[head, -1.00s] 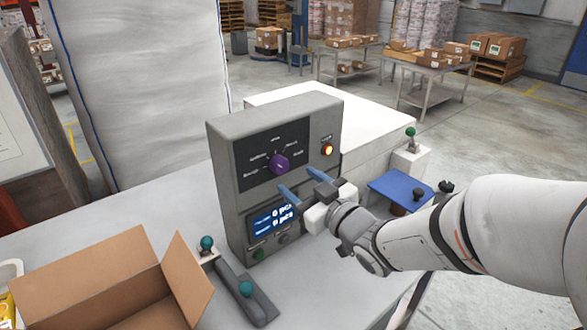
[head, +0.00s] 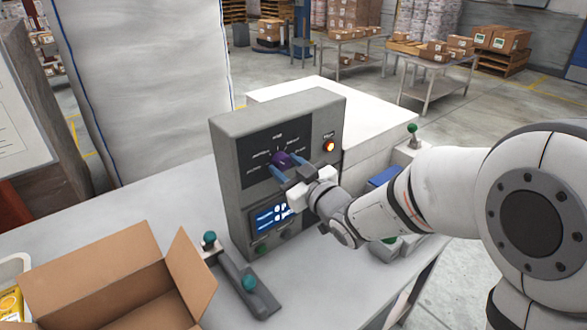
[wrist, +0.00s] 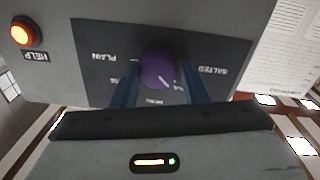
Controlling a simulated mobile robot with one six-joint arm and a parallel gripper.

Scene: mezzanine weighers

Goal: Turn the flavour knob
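The purple flavour knob (head: 281,160) sits on the dark dial panel of the grey control box (head: 229,190). In the wrist view, the knob (wrist: 158,70) shows a pale pointer mark aimed to the lower right. The panel is upside down there, with PLAIN to the left and SALTED to the right. My gripper (head: 286,166) is at the panel. Its two blue fingers stand on either side of the knob, as they do in the wrist view (wrist: 159,75). They are very close to its sides, but I cannot tell whether they press on it.
A lit orange HELP button (head: 329,146) is right of the dial. A blue display (head: 270,216) is below it. An open cardboard box (head: 90,262) and levers with teal balls (head: 248,283) stand on the table in front. A green-knobbed lever (head: 412,129) is at right.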

